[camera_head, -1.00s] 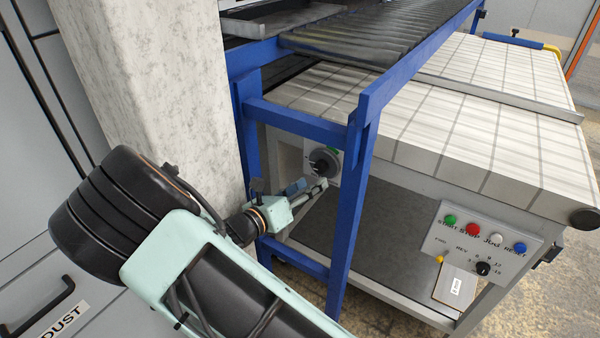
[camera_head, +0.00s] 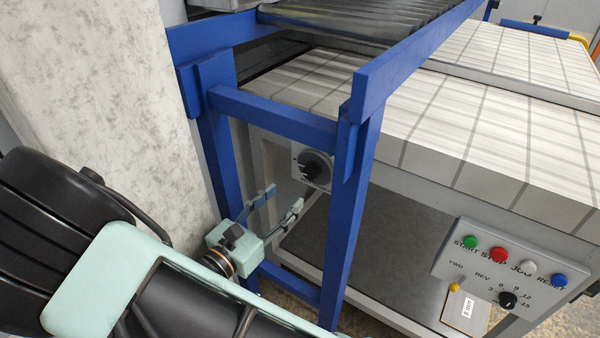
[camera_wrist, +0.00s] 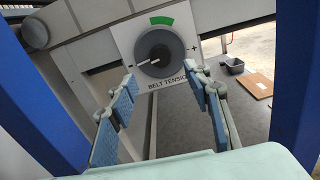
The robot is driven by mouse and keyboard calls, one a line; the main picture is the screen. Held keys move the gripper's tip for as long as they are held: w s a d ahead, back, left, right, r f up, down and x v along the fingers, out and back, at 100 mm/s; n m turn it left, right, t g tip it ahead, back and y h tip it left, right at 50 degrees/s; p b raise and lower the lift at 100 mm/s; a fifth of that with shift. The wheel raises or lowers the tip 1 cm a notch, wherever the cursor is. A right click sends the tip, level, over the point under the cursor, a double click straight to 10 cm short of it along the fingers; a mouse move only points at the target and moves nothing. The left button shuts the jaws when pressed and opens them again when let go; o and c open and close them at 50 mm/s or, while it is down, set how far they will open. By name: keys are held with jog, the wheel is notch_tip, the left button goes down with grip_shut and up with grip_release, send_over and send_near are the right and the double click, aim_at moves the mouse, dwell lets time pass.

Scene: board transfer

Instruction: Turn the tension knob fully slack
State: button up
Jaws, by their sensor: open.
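The belt tension knob (camera_wrist: 156,54) is a dark round dial on a white plate marked "BELT TENSION", with a minus at left, a plus at right and a green arc on top. Its pale pointer is toward the minus side, at left and slightly down. In the head view the knob (camera_head: 315,168) sits on the machine's side behind the blue frame. My gripper (camera_wrist: 160,94) is open and empty, its blue-padded fingers below and to either side of the knob, apart from it. In the head view my gripper (camera_head: 285,198) is at the knob's lower left.
Blue frame legs (camera_head: 350,215) stand close on both sides of my gripper. A concrete pillar (camera_head: 120,110) is at left. A button panel (camera_head: 500,268) is on the machine at right.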

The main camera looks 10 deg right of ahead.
aim_at(308, 173)
jog(key=b+x, duration=0.3)
jog(key=x, duration=0.7)
jog(key=shift+w+d, duration=0.25)
jog(key=shift+c, duration=0.4)
jog(key=c, duration=1)
jog(key=shift+c, duration=0.2)
